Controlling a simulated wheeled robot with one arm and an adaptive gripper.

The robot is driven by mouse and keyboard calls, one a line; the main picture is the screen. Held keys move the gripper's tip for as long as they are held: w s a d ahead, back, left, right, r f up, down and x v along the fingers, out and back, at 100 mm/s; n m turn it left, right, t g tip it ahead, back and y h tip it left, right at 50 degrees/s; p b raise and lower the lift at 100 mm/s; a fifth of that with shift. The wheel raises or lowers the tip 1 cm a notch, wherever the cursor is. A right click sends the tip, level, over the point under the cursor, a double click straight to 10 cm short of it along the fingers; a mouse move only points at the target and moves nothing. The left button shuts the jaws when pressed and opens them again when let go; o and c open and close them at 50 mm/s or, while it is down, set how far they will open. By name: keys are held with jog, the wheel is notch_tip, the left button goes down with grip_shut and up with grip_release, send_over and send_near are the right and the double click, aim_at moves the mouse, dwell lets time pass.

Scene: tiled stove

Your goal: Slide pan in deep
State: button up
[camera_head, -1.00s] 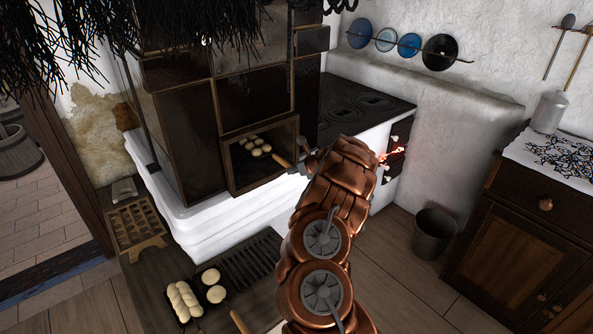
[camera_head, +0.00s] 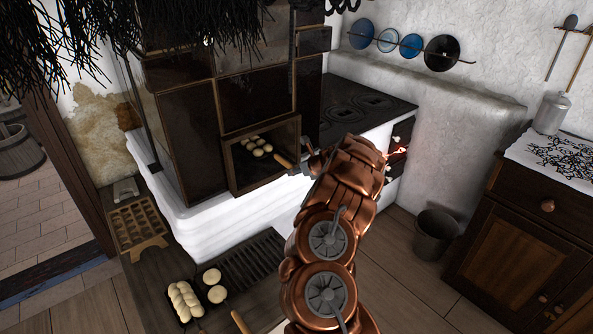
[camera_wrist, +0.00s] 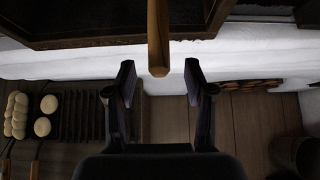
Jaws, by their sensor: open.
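A dark pan with several pale round buns (camera_head: 257,146) sits inside the open oven compartment (camera_head: 232,171) of the tiled stove. Its wooden handle (camera_head: 284,161) sticks out of the opening toward me. My gripper (camera_head: 304,164) is at the outer end of this handle, largely hidden by my copper arm. In the wrist view the open fingers (camera_wrist: 160,66) stand on either side of the handle's end (camera_wrist: 158,45), with a visible gap on both sides. The pan itself is not in the wrist view.
A second pan with buns (camera_head: 214,276) and a dark grate (camera_head: 250,262) lie on the low bench at lower left. A wooden mould tray (camera_head: 137,224) is beside the stove. A bucket (camera_head: 434,234) and cabinet (camera_head: 522,235) stand at right.

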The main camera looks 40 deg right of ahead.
jog(key=v, duration=1.1)
dwell(0.3)
jog(key=p+v, duration=0.5)
jog(key=v, duration=0.1)
jog(key=shift+r, duration=0.2)
jog(key=shift+a, duration=0.1)
dwell(0.6)
